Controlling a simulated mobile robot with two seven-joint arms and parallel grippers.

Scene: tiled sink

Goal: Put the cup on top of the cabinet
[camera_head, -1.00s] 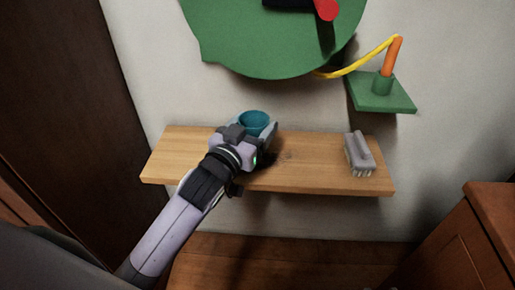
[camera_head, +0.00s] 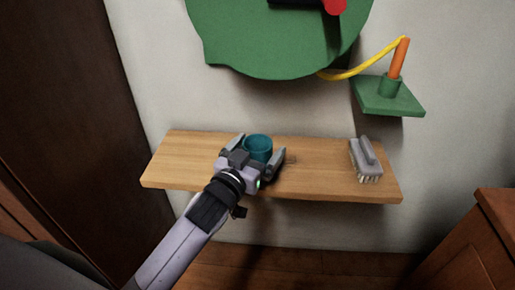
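The teal cup (camera_head: 258,147) stands upright on the wooden shelf (camera_head: 326,184) on the wall, left of the shelf's middle. My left gripper (camera_head: 261,145) reaches in from the lower left, low over the shelf. Its two fingers are spread on either side of the cup and look open, with the cup between them. The gripper hides the cup's lower front. A brown wooden cabinet (camera_head: 497,215) is partly in view at the lower right, its top bare where it shows. My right gripper is not in view.
A grey brush (camera_head: 367,160) lies on the shelf's right part. A green wall board (camera_head: 270,45) hangs above, with a small green ledge (camera_head: 388,98) holding an orange stick at its right. Dark brown panelling (camera_head: 80,120) stands at the left.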

